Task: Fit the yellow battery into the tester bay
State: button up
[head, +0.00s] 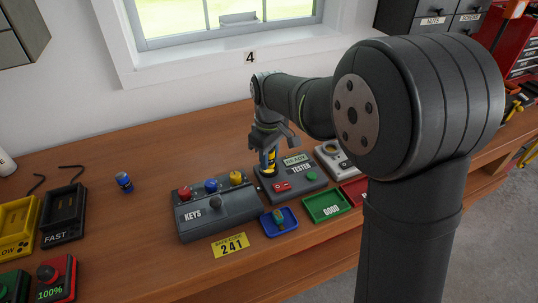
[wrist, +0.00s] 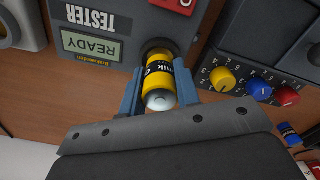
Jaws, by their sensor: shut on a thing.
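The yellow battery (wrist: 158,82), with a black band and a pale metal end, is between the fingers of my gripper (wrist: 160,98) in the wrist view. It also shows upright under my gripper (head: 268,150) in the head view, as a yellow and black battery (head: 267,160). The battery's far end is at the round dark tester bay (wrist: 156,46). How deep it sits in the bay is hidden.
The KEYS box (head: 216,211) with red, blue and yellow knobs stands left of the tester. A blue tray (head: 279,222), a green GOOD tray (head: 324,206) and a red tray (head: 355,188) lie in front. A blue battery (head: 124,182) stands at left, near the black FAST charger (head: 63,216).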

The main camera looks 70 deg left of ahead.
jog(key=shift+f, duration=0.65)
jog(key=o, duration=0.8)
jog(key=shift+r, duration=0.1)
jog(key=shift+r, duration=5.45)
jog(key=shift+f, duration=0.1)
jog(key=shift+f, duration=4.35)
